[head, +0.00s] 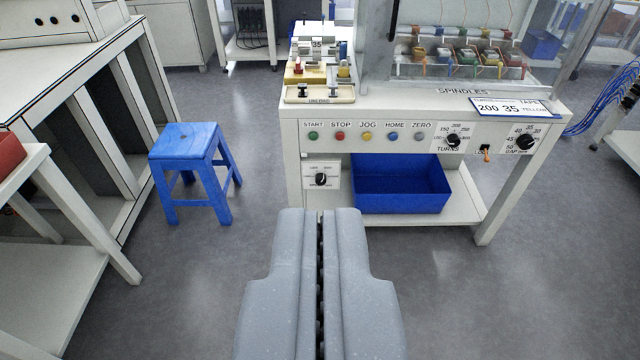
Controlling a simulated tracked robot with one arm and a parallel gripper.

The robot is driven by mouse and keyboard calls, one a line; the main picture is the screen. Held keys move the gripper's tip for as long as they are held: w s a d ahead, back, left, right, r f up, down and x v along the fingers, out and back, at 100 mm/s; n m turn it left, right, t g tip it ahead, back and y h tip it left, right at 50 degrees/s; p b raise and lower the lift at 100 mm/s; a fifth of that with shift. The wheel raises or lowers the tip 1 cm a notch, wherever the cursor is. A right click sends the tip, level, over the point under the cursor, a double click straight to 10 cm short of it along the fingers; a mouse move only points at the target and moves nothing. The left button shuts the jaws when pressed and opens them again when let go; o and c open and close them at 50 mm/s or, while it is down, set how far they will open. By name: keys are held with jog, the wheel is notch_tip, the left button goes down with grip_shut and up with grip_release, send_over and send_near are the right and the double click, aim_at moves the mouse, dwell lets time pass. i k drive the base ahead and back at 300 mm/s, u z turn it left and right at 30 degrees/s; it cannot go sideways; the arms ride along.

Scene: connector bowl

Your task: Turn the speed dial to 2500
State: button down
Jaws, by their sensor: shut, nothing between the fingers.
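A black dial (321,179) sits on a small white plate at the lower left of the winding machine's front, below the row of buttons. Its printed marks are too small to read, so I cannot tell its setting. A turns dial (453,140) and another numbered dial (525,142) are on the right of the front panel. My gripper (320,212) is shut and empty, pointing forward in the lower middle of the view.
A blue stool (190,165) stands left of the machine. A blue bin (401,186) sits on the machine's lower shelf, right of the small dial. White benches (70,205) line the left. Grey floor (215,265) is clear around my gripper.

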aim_at(320, 178)
jog(key=u, duration=0.05)
jog(key=i, duration=1.3)
jog(key=z, duration=0.6)
